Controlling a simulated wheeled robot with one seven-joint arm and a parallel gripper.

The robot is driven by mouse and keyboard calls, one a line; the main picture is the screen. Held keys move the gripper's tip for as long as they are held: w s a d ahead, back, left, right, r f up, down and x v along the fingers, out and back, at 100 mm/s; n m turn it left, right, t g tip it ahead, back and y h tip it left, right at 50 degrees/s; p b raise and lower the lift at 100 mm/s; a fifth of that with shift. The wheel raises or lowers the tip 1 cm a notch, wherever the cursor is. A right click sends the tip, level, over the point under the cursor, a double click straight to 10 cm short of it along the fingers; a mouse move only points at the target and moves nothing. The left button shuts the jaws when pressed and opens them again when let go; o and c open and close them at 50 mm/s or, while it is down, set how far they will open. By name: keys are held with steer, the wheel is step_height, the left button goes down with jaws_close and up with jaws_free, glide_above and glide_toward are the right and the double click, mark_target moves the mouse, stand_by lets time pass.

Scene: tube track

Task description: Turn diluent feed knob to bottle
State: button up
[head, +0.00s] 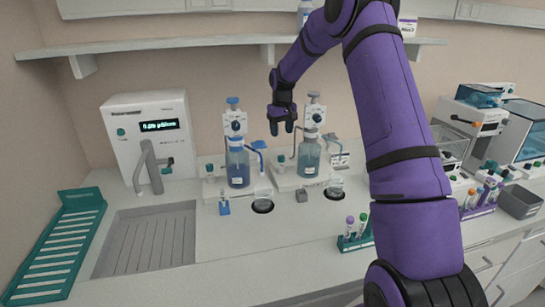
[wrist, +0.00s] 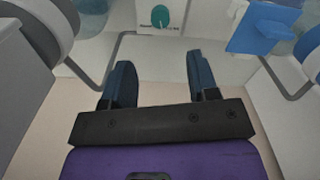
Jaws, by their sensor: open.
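A teal knob (wrist: 161,15) on a small white labelled box shows in the wrist view, top centre, ahead of and between my fingers. Its label is too blurred to read. In the head view, one small teal knob (head: 280,158) sits beside the right bottle (head: 308,159), and another (head: 210,168) sits beside the left bottle (head: 238,167). I cannot tell which is the one in the wrist view. My gripper (head: 283,128) is open and empty, above the bench near the right bottle; it also shows in the wrist view (wrist: 160,68). It is apart from the knob.
Thin spouts and a blue block (wrist: 265,28) lie close around my gripper in the wrist view. A white instrument (head: 150,135) stands left, beside a drain tray (head: 150,240). Tube racks (head: 355,237) stand at the right. A shelf (head: 200,45) runs above.

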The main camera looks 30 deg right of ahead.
mark_target(281, 156)
step_height(281, 156, down, 11)
steer(key=shift+r, duration=0.15)
stand_by(0.4)
steer(key=c, duration=0.9)
